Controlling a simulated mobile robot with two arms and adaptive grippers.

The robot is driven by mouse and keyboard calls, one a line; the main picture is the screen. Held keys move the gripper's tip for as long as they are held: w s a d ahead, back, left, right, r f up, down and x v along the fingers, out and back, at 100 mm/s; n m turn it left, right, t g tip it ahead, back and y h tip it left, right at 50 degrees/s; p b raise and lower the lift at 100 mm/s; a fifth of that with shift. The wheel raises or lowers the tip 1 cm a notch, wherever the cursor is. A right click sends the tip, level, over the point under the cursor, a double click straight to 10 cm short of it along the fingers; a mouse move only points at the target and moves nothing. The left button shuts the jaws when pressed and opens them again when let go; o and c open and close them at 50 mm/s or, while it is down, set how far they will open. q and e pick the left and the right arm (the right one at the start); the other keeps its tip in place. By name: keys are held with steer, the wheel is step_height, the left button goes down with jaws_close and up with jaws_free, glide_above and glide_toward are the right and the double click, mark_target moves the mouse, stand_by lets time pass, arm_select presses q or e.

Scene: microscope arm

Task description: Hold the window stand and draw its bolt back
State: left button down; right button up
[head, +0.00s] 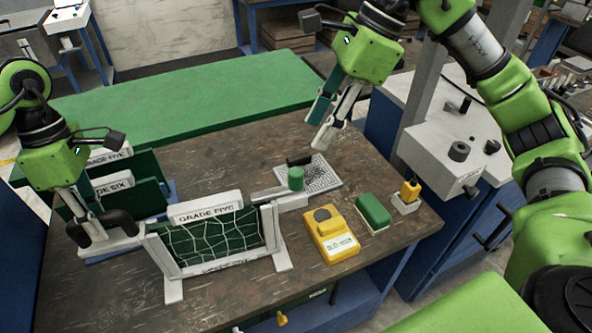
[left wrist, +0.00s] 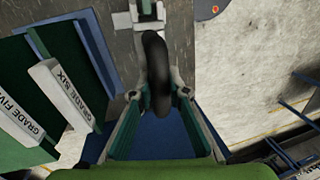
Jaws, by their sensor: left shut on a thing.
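The window stand (head: 155,252) is a white frame on feet at the front of the brown table. It holds a green panel marked GRADE FIVE with pale cracklike lines. A black curved handle (head: 122,222) sticks out at its left side. My left gripper (head: 98,232) is shut on this handle; the left wrist view shows the handle (left wrist: 157,75) between the fingers. A grey bar (head: 268,194) lies at the stand's upper right; I cannot tell whether it is the bolt. My right gripper (head: 318,132) is open and empty, above the table's far side.
Green panels (head: 145,165) stand in a rack behind my left gripper. Right of the stand are a yellow device (head: 330,234), a green-topped block (head: 373,212) and a small yellow piece (head: 410,192). A green cylinder (head: 296,178) stands by a speckled plate (head: 322,178).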

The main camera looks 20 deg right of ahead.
mark_target(297, 171)
steer(key=x, duration=1.2)
steer(key=shift+s+d+f, duration=0.1)
steer(key=shift+s+f, duration=0.05)
steer(key=shift+f, duration=0.05)
